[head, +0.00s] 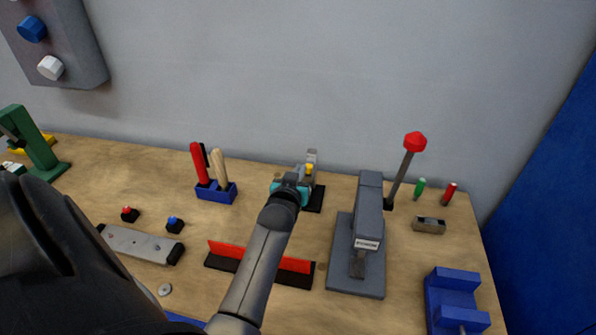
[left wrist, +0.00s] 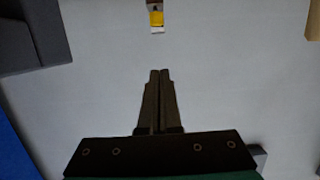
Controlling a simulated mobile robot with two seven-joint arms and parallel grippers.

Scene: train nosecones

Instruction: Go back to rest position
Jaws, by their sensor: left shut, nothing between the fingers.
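My left gripper (head: 291,187) is held out over the middle of the workbench, at the end of my arm, pointing toward the wall. Its teal part shows in the head view, while its fingers are mostly hidden behind the wrist. In the left wrist view the two fingers (left wrist: 160,75) are together and empty, with the plain grey wall behind them. A small grey and yellow device (head: 309,168) on a black base is close beyond the gripper in the head view. Its yellow part (left wrist: 156,18) is apart from the fingertips in the wrist view. My right gripper is not in view.
The wooden workbench (head: 340,200) holds a grey press (head: 368,210), a red-knobbed lever (head: 415,142), a blue tool holder (head: 216,192), a red-and-black bar (head: 225,249) below my arm, and a blue vise (head: 454,300). The air before the wall is free.

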